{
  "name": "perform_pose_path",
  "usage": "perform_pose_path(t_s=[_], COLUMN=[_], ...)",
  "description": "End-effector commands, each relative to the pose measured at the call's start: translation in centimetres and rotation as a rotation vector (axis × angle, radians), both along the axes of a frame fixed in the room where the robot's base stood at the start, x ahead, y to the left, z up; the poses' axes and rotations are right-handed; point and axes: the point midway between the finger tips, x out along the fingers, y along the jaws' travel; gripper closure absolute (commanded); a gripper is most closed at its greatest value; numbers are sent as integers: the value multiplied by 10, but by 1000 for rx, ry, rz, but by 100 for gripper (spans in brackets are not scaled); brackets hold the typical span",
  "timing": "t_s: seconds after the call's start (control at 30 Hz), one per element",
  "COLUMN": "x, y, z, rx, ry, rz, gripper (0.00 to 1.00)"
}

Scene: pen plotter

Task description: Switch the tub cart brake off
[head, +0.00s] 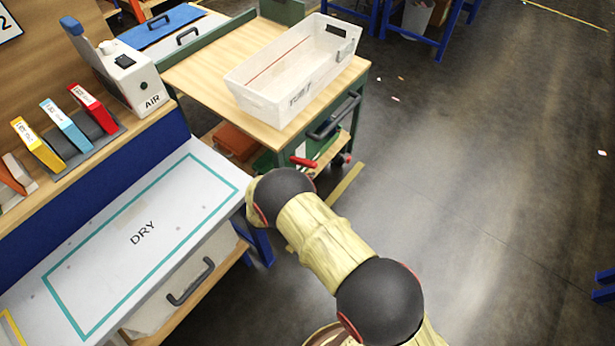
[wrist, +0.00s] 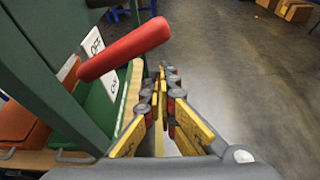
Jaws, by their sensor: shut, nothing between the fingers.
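The tub cart (head: 210,75) has a wooden top and a green frame, and a white tub (head: 295,65) stands on it. Its red brake lever (head: 303,162) sticks out low at the near corner. In the wrist view the red lever (wrist: 125,48) is large, slanting up to the right across a white label (wrist: 93,43). The label reads OFF above the lever and what looks like ON below it. My gripper (wrist: 162,72) is shut and empty, just right of and below the lever's free end, seemingly apart from it. In the head view my arm hides the gripper.
A bench marked DRY (head: 140,232) stands left of my arm, with a drawer handle (head: 190,282) on its front. The cart's black handle (head: 335,115) juts out above the lever. Orange and green bins sit on the cart's lower shelf. The floor to the right is open.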

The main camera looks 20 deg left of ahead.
Motion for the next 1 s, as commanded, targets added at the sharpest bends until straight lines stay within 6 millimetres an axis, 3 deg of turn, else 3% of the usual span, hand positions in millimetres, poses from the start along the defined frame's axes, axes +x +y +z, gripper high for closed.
perform_pose_path(t_s=[0.13, 0.23, 0.6, 1.0], x=[-4, -22, -75, -86], y=[-4, 10, 41, 47], z=[-27, -9, 9, 11], rx=[-2, 0, -1, -1], ry=[2, 0, 0, 2], rz=[-4, 0, -2, -4], gripper=[100, 100, 100, 100])
